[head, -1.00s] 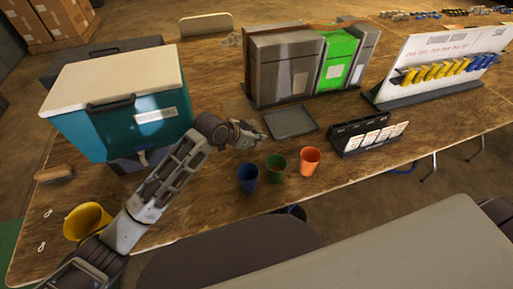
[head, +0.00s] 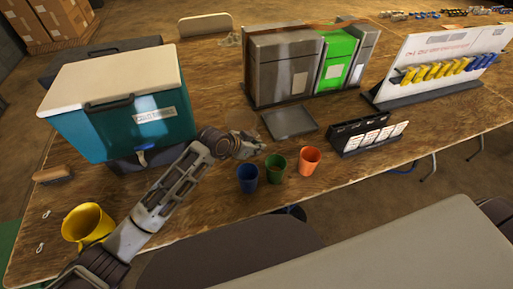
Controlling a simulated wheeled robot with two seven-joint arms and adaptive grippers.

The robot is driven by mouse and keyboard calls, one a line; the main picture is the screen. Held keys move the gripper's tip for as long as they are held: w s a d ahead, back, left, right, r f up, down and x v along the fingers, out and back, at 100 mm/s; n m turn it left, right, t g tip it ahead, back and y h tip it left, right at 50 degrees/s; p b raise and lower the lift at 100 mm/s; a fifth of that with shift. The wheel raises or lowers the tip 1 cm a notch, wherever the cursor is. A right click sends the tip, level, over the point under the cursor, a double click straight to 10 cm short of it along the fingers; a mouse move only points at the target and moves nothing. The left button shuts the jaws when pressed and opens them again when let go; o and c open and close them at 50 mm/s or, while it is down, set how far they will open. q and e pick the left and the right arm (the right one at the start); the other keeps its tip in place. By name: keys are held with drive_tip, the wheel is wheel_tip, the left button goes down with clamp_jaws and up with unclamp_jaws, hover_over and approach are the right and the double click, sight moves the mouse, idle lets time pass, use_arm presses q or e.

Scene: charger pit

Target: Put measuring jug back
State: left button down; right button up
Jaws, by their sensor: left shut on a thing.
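My left gripper (head: 256,148) is low over the table, just behind the blue cup (head: 248,178) and green cup (head: 276,168). It is shut on a clear, faint vessel (head: 241,119), which seems to be the measuring jug; its outline shows just behind the fingers and is hard to make out. I cannot tell whether the jug touches the table. A grey shallow tray (head: 290,122) lies right of the gripper. An orange cup (head: 309,161) stands right of the green one. My right gripper is not in view.
A teal cooler (head: 100,118) with a white lid and tap stands at the left. A yellow vessel (head: 85,226) is near the left front edge. Grey and green bins (head: 285,72) stand behind the tray. A black card holder (head: 350,142) is at the right.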

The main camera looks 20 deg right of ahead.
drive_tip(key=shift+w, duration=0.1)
use_arm(q)
drive_tip(key=c, duration=1.9)
unclamp_jaws()
drive_tip(key=shift+f, duration=0.1)
drive_tip(key=shift+c, duration=0.2)
drive_tip(key=o, duration=0.4)
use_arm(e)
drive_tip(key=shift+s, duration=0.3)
use_arm(q)
drive_tip(key=shift+r, duration=0.2)
drive_tip(key=shift+s+a+r, duration=0.1)
drive_tip(key=shift+a, duration=0.05)
drive_tip(key=shift+s+a+r, duration=0.15)
drive_tip(key=shift+a+r, duration=0.3)
drive_tip(key=shift+p+v, duration=0.55)
drive_tip(key=shift+v, duration=4.6)
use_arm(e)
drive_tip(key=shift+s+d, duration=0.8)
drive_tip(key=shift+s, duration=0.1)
